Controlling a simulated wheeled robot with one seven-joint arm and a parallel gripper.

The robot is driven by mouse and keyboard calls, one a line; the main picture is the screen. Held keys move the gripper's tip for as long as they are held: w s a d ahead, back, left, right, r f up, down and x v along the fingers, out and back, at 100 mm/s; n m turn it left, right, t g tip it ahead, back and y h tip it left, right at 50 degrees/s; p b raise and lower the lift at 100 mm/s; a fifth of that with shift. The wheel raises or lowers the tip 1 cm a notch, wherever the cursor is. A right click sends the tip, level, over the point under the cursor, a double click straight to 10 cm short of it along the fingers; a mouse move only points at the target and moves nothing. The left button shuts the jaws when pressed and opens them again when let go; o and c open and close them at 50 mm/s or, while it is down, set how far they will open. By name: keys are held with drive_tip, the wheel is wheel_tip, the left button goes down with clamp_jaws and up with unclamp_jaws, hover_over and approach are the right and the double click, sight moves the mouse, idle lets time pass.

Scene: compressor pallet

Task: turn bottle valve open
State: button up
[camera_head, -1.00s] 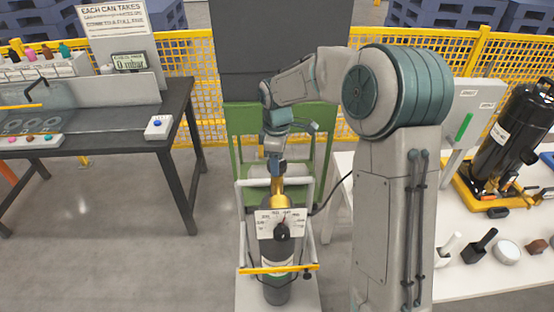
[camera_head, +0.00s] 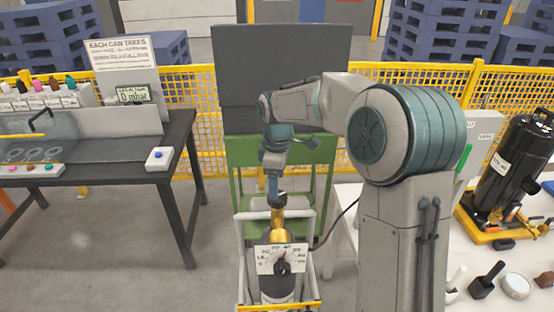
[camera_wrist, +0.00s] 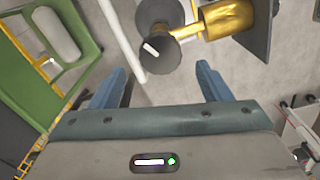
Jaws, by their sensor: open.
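The gas bottle (camera_head: 277,289) stands in a white frame trolley in the middle of the head view. It has a dark body, a gold shoulder and a white dial plate (camera_head: 281,259) on its front. The dark bottle valve knob (camera_wrist: 157,50) shows in the wrist view with a white mark on its face, joined to the gold valve body (camera_wrist: 226,18). My gripper (camera_head: 273,190) points down just above the valve in the head view. In the wrist view my gripper (camera_wrist: 160,85) has its two blue fingers spread apart. The knob lies beyond the fingertips, with nothing held between them.
A green stand (camera_head: 240,150) with a dark panel (camera_head: 285,75) is behind the bottle. A workbench (camera_head: 130,140) with a 0 mbar display (camera_head: 133,96) is at left. A white table (camera_head: 400,250) with a black compressor (camera_head: 522,160) is at right.

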wheel_tip(320, 180, up, 9)
drive_tip(key=shift+b, duration=0.3)
drive_tip(key=s+d+f+m+t, duration=0.1)
drive_tip(key=s+d+f+m, duration=0.1)
drive_tip(key=s+m, duration=0.3)
drive_tip(key=s+d+f+m+t, duration=0.1)
drive_tip(key=s+d+m, duration=0.4)
drive_tip(key=s, duration=0.7)
drive_tip(key=s+d+f+m+t, duration=0.1)
drive_tip(key=s+d+m, duration=0.3)
drive_tip(key=s, duration=0.5)
drive_tip(key=shift+s+f+m+t, duration=0.35)
drive_tip(key=shift+f+m, duration=0.25)
drive_tip(key=shift+f, duration=0.2)
